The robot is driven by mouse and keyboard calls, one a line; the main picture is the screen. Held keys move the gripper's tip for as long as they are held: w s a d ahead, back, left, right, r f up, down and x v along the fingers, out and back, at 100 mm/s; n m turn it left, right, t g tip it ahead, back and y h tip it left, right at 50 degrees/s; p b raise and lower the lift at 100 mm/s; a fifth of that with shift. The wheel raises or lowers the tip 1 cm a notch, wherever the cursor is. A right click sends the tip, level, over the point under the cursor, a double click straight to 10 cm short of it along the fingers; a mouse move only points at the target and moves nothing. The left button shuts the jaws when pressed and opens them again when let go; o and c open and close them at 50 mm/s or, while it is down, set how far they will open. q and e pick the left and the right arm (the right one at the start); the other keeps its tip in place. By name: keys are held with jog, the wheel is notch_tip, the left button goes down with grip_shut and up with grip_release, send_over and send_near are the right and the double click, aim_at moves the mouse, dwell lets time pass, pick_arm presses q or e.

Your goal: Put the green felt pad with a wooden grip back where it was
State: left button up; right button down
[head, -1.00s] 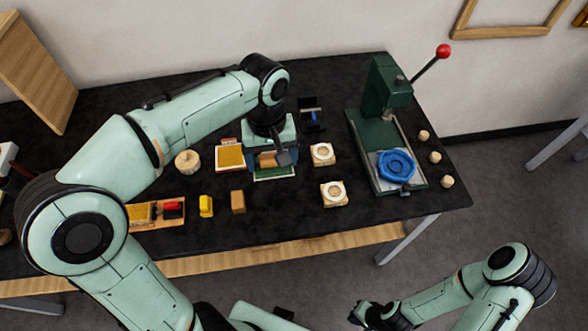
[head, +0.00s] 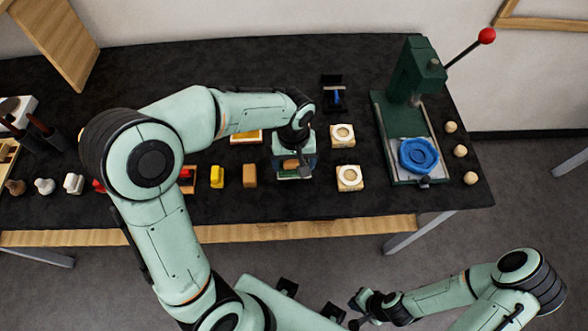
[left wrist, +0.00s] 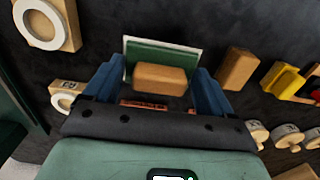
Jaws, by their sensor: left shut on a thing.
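The green felt pad (left wrist: 165,56) has a tan wooden grip (left wrist: 160,78) and a pale edge along its far side. In the left wrist view the grip lies between the two blue fingers of my left gripper (left wrist: 157,90). My left gripper (head: 293,170) is shut on the pad, which partly shows under it in the head view (head: 294,178). The pad is near the table's front, between a tan block and a ring-topped wooden piece. I cannot tell whether it touches the table. My right gripper (head: 362,304) is off the table's front; its jaws are unclear.
The tan block (head: 250,176) and a yellow piece (head: 217,176) stand left of the pad. Ring-topped pieces (head: 349,177) (head: 343,135) are to the right. An orange-topped pad (head: 245,137) lies behind. A green press (head: 410,110) with a blue ring piece (head: 418,155) stands further right.

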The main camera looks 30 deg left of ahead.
aim_at(294, 169)
pick_arm(q)
jog(key=shift+f, duration=2.2)
pick_arm(e)
jog(key=shift+s+f, duration=0.1)
jog(key=shift+f, duration=0.15)
pick_arm(q)
jog(key=shift+f+b, duration=0.25)
jog(key=shift+b, duration=0.1)
jog(key=o, duration=0.8)
jog(key=shift+r, duration=0.1)
jog(key=shift+c, duration=0.2)
jog(key=shift+r, duration=0.45)
notch_tip(294, 169, up, 12)
jog(key=shift+f+p, duration=0.25)
jog(key=shift+p, duration=0.55)
pick_arm(e)
jog(key=shift+w+r, duration=0.6)
jog(key=shift+r, duration=0.25)
